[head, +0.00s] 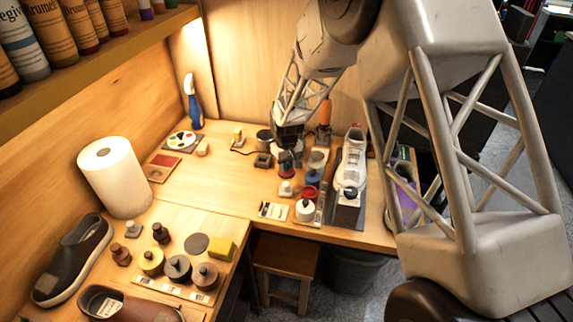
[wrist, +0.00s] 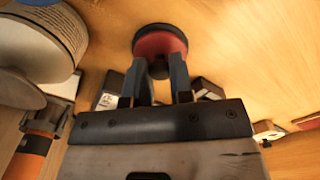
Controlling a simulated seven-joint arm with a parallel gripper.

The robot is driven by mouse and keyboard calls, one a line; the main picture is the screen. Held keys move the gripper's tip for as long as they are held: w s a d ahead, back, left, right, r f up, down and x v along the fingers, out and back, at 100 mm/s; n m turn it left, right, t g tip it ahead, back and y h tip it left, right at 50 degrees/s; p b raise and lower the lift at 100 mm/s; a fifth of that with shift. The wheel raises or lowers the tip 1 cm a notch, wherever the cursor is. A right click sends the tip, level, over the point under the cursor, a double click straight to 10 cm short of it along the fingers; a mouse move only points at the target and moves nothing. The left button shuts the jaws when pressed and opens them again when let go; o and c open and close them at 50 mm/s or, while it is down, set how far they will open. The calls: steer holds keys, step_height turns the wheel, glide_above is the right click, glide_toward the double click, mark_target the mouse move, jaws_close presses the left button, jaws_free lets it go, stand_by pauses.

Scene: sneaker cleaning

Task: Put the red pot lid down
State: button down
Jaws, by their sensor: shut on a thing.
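The red pot lid (wrist: 150,42) shows in the wrist view as a red disc with a dark rim and a dark knob. My gripper (wrist: 160,68) is shut on the knob, with one finger on each side. In the head view my gripper (head: 287,148) is over the back part of the bench, and the red lid (head: 286,161) shows just under it. I cannot tell whether the lid touches the bench. An open red pot (head: 309,192) stands to the right and nearer, in a row with a blue pot (head: 312,178) and a white-lidded pot (head: 306,210).
A sneaker (head: 352,165) on a grey stand is right of the pots. A white block (head: 286,189) sits just in front of the lid. A dark cup (head: 264,140) and a small dark box (head: 263,160) are close on the left. Bare wood lies further left.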

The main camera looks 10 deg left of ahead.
steer(key=shift+f, duration=0.1)
steer(key=c, duration=1)
jaws_free()
step_height(320, 180, up, 12)
stand_by(0.7)
